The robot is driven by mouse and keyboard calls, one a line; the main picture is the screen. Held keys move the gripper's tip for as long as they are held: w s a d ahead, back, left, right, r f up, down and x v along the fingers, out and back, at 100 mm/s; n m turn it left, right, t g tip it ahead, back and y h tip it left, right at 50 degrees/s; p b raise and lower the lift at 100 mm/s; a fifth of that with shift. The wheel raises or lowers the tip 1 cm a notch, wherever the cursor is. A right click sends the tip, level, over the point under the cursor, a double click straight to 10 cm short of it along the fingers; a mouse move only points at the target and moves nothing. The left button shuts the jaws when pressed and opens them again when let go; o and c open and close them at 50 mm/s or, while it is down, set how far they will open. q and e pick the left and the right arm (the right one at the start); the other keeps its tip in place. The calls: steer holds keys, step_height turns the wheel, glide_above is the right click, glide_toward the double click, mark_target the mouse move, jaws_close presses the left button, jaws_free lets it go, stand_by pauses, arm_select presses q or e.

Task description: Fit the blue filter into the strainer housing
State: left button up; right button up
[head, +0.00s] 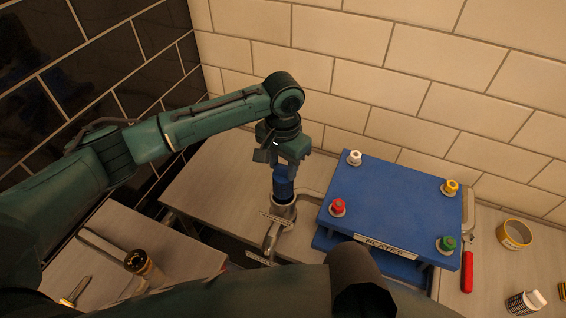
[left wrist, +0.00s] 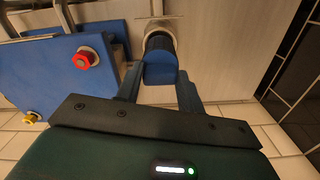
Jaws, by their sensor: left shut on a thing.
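The blue filter (head: 283,188) is upright between the fingers of my left gripper (head: 284,168), which is shut on its top. The metal strainer housing (head: 282,212) stands directly below on the worktop, joined to pipes. The filter's lower end is at the housing's mouth; how deep it sits inside is hard to tell. In the left wrist view the filter's blue cap (left wrist: 160,70) lies between the fingertips, and its darker body meets the housing's pale rim (left wrist: 160,31). My right gripper is not in view.
A blue plate unit (head: 395,205) labelled PLATES, with coloured knobs, stands close right of the housing. A tape roll (head: 515,234), a red-handled tool (head: 467,271) and a small bottle (head: 526,302) lie further right. A dark cylinder with a brassy end (head: 138,262) is on the left bench (head: 180,245).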

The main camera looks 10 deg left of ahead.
mark_target(283, 178)
arm_select(q)
steer(key=shift+f+b, duration=1.4)
steer(key=shift+f, duration=2.7)
steer(key=o, duration=1.2)
steer(key=shift+c, duration=0.2)
step_height(283, 178, up, 3)
steer(key=p, duration=0.3)
step_height(283, 178, up, 2)
